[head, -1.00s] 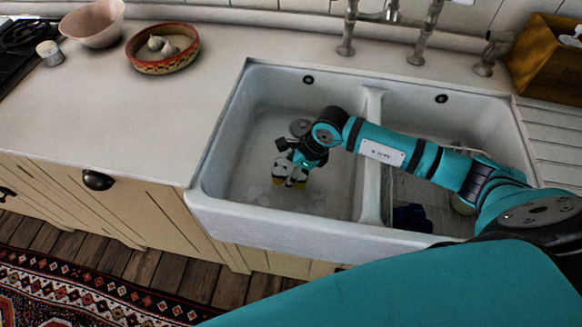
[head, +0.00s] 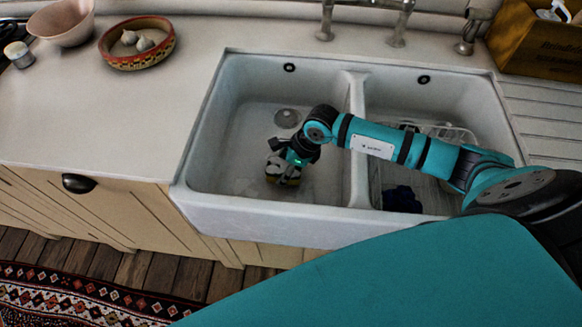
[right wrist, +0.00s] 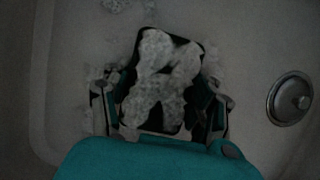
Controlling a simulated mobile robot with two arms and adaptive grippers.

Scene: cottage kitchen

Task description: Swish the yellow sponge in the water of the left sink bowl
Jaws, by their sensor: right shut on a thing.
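My right gripper (head: 282,172) reaches down into the left sink bowl (head: 215,130), in front of its drain and low over the floor. It is shut on the yellow sponge (head: 289,181), of which only a small dull yellowish part shows between the fingers. In the right wrist view the held sponge (right wrist: 160,82) looks dark with white foam over most of it, and its yellow does not show. Foam patches lie around the fingers there. The water surface is hard to make out, so I cannot tell how deep the sponge sits. My left gripper is not in view.
A divider (head: 356,135) separates the right bowl, which holds a wire rack (head: 450,133) and a dark blue cloth-like thing (head: 402,199). Taps (head: 400,22) stand behind. A painted bowl with garlic (head: 137,52) stands on the left counter. The drain (right wrist: 290,98) is clear.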

